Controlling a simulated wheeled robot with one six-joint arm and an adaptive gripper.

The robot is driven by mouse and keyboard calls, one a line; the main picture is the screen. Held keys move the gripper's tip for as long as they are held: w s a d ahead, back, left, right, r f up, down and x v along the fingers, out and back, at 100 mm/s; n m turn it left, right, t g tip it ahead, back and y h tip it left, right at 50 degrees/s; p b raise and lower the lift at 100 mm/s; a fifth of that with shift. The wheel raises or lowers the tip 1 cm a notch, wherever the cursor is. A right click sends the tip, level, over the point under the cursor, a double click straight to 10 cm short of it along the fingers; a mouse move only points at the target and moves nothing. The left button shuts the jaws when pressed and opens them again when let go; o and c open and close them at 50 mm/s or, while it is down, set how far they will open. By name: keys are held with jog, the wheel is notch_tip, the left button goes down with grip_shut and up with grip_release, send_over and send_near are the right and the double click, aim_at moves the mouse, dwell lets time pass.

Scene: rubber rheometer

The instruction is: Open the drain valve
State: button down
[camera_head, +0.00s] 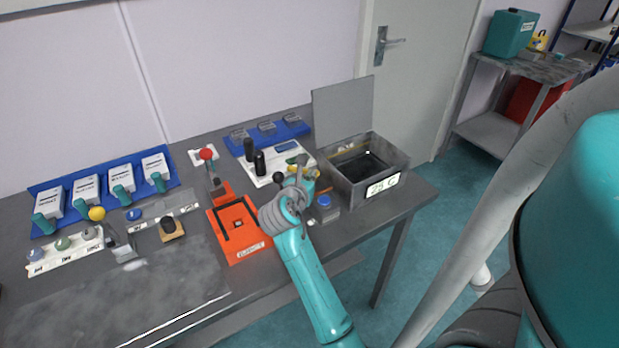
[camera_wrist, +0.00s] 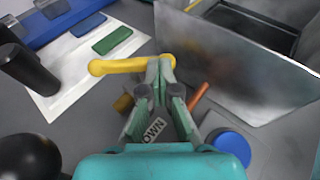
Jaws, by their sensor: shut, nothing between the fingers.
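The drain valve shows as a yellow lever (camera_wrist: 115,67) in the wrist view, lying sideways beside the bath wall. A brass-coloured piece (camera_wrist: 123,103) and a copper-coloured pipe (camera_wrist: 198,97) show lower down, partly hidden by my fingers. My gripper (camera_wrist: 160,68) is shut with nothing between its fingers. Its tips are at the lever's right end; I cannot tell whether they touch it. In the head view my gripper (camera_head: 298,168) is at the front left corner of the open metal bath (camera_head: 401,160), and it hides most of the valve.
A blue-capped container (camera_wrist: 229,146) stands close to my gripper's right. A white board with dark knobs (camera_wrist: 75,84) lies to the left. The bath's lid (camera_head: 343,108) stands upright behind it. An orange tray (camera_head: 260,250) and blue racks (camera_head: 33,188) occupy the table further left.

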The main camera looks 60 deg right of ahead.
jog(key=shift+s+d, duration=0.2)
jog(key=shift+d, duration=0.1)
jog(key=shift+s+d, duration=0.2)
jog(key=shift+d, duration=0.65)
dwell(0.4)
